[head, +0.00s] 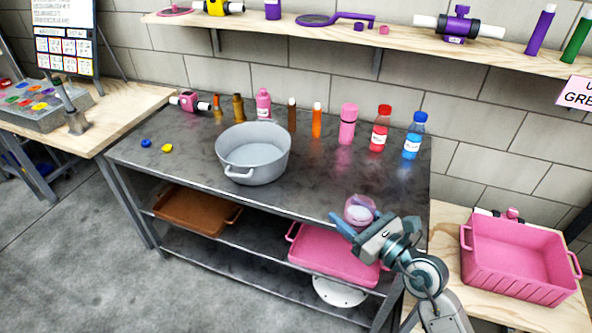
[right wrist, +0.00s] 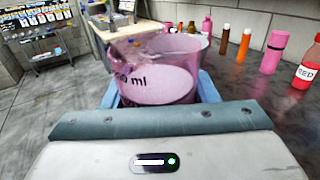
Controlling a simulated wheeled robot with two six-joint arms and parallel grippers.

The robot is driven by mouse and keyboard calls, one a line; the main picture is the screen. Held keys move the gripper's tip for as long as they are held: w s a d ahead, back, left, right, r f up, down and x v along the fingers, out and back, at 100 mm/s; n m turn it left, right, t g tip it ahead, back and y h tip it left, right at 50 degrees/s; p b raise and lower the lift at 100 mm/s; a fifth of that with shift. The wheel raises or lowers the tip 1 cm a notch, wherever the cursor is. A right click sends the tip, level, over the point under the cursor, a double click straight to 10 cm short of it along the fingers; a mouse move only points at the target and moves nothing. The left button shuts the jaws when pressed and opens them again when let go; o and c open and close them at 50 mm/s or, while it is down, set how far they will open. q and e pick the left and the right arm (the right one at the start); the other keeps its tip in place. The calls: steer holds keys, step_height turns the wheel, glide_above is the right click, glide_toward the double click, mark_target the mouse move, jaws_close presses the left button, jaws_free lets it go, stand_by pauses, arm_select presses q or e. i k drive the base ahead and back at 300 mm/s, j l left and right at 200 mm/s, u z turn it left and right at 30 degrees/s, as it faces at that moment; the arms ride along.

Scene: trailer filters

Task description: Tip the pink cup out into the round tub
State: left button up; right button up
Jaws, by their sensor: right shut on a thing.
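The pink cup (head: 359,208) is a see-through pink vessel held above the right front part of the dark table. My right gripper (head: 362,219) is shut on it, with a blue finger at each side. In the right wrist view the cup (right wrist: 158,82) shows dark "ml" print and looks roughly upright; I cannot make out its contents clearly. The round tub (head: 262,170) is light grey with a handle at its front. It stands on the table, left of the cup and apart from it, and its visible inside looks empty. My left gripper is not in view.
Several bottles and tubes stand along the table's back, including a red bottle (head: 379,130) and a blue bottle (head: 414,135). A yellow piece (head: 167,148) and a blue piece (head: 146,143) lie at left. A pink crate (head: 512,282) stands at right. Tabletop between cup and tub is clear.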

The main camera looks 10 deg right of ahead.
mark_target(257, 153)
steer(key=i+l, duration=0.15)
steer(key=i, duration=0.2)
steer(key=i+l, duration=0.15)
steer(key=i, duration=0.25)
steer(key=u, duration=0.4)
steer(key=i+l+u, duration=0.1)
steer(key=u, duration=0.3)
steer(key=i+l+u, duration=0.1)
steer(key=u, duration=0.3)
